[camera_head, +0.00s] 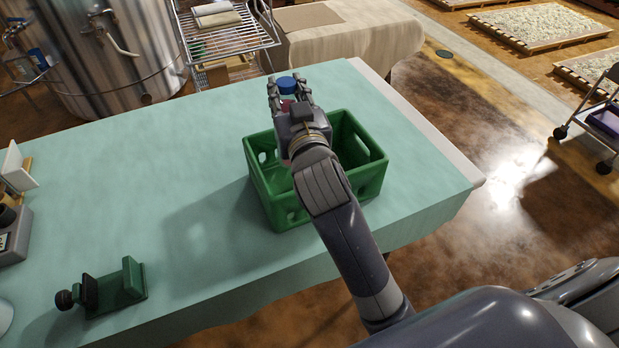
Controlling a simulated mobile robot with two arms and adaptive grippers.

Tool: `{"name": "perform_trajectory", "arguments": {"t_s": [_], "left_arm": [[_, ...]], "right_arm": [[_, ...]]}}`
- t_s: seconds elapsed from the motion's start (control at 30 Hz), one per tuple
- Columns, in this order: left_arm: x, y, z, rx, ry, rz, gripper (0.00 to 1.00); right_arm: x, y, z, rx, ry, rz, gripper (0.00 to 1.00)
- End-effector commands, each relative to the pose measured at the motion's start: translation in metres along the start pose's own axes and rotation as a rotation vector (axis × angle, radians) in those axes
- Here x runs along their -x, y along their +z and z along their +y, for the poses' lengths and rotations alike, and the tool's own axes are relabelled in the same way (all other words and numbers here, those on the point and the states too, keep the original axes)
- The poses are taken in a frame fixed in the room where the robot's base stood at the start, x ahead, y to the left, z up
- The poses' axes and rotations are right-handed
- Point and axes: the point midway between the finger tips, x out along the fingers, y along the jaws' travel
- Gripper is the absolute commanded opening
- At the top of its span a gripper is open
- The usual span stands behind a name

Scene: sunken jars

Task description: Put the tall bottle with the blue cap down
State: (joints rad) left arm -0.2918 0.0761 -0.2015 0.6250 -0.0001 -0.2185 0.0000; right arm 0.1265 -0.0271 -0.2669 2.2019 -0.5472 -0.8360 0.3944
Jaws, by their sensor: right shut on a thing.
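The tall bottle shows mainly as its blue cap (287,85), which sticks up between the fingers of my right gripper (288,90). The gripper is shut on the bottle. The rest of the bottle is hidden behind the gripper and hand, so I cannot tell whether its base touches anything. The gripper is at the far side of a green crate (262,205) on the table, and my right arm reaches across the crate. My left gripper is not in view.
The table (130,185) has a pale teal cloth with wide clear room left of the crate. A green stand-like object (122,287) is at the front left. A wire rack (225,38) and a steel tank (105,50) stand beyond the far edge.

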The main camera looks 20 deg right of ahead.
Motion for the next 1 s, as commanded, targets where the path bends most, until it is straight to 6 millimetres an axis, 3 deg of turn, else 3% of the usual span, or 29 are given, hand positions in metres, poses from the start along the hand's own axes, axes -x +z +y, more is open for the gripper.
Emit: {"name": "perform_trajectory", "arguments": {"t_s": [0.03, 0.33, 0.5, 1.0], "left_arm": [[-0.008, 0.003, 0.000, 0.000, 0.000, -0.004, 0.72], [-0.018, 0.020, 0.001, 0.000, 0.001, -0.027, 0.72], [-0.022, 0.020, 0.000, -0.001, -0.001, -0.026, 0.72], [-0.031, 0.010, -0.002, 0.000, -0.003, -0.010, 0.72]], "right_arm": [[0.001, 0.007, 0.000, 0.000, -0.001, 0.005, 0.00], [0.001, 0.038, 0.000, 0.001, 0.000, 0.000, 0.00], [0.001, 0.068, 0.000, 0.002, -0.001, 0.001, 0.00], [0.001, 0.118, 0.000, -0.001, -0.001, 0.005, 0.00]]}}
